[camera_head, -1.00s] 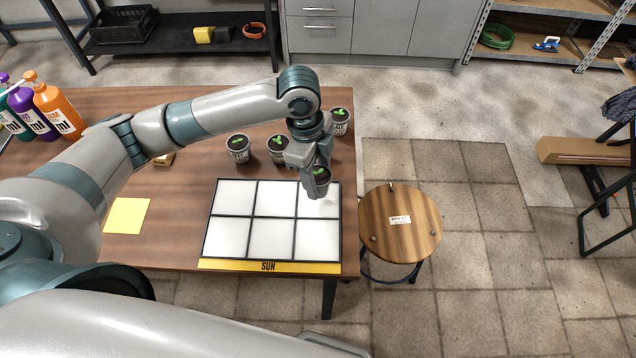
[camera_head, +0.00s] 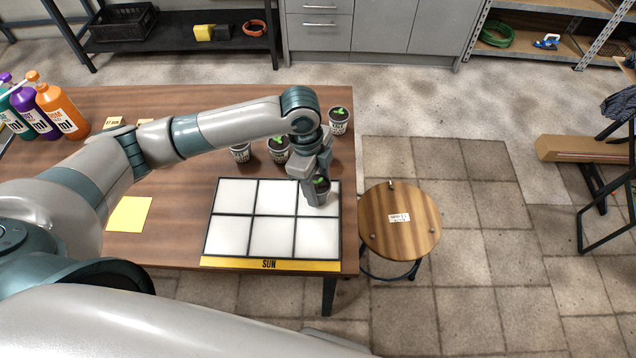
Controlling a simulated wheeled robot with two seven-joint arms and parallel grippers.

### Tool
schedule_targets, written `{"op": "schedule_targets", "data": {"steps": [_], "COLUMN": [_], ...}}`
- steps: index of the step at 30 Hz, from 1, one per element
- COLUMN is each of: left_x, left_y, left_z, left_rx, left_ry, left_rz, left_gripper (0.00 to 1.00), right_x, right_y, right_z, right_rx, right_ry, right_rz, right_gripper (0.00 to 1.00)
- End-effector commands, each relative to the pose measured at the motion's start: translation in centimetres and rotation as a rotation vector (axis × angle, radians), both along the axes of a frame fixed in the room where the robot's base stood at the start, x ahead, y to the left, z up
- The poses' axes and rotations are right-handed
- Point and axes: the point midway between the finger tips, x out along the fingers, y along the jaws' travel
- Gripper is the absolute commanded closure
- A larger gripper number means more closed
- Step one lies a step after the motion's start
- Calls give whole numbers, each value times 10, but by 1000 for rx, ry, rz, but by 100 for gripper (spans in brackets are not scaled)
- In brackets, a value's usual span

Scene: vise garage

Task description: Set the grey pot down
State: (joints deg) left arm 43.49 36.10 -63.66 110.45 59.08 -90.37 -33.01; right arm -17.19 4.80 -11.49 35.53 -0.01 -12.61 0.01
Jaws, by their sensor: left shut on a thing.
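The grey pot (camera_head: 319,195) with a small green seedling is between the fingers of my left gripper (camera_head: 317,190). The gripper is shut on it and points down. The pot is over the back right cell of the white six-cell grid (camera_head: 234,233) with a yellow strip marked SUN. I cannot tell whether its base touches the cell. The fingers hide part of the pot. My right gripper is not in view.
Three similar potted seedlings stand behind the grid: one (camera_head: 338,121) at the right, one (camera_head: 278,148) in the middle, one (camera_head: 240,153) partly behind my arm. A yellow sheet (camera_head: 128,213) lies left of the grid. Bottles (camera_head: 60,108) stand at the back left. A round stool (camera_head: 399,220) is at the right.

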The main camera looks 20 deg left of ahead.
Motion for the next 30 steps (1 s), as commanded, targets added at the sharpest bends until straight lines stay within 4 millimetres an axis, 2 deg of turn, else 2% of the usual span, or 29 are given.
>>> {"op": "schedule_targets", "data": {"steps": [4, 5, 6, 7, 20, 26, 30], "left_x": [0, 0, 0, 0, 1, 1, 2], "left_y": [0, 0, 0, 0, 0, 3, 6], "left_z": [-2, -3, -3, -3, 2, 19, 41], "left_rx": [0, 0, 0, 0, -1, -1, -2], "left_ry": [0, 0, 0, 0, -2, -4, -5], "left_rz": [0, 0, 0, 0, 0, 1, 0], "left_gripper": [77, 48, 38, 34, 34, 34, 34], "right_x": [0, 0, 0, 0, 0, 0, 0], "right_y": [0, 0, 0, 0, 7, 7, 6], "right_z": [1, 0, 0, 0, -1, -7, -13], "right_rx": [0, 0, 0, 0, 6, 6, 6], "right_ry": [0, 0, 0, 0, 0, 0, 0], "right_rz": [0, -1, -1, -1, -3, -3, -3], "right_gripper": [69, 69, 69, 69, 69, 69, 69]}}
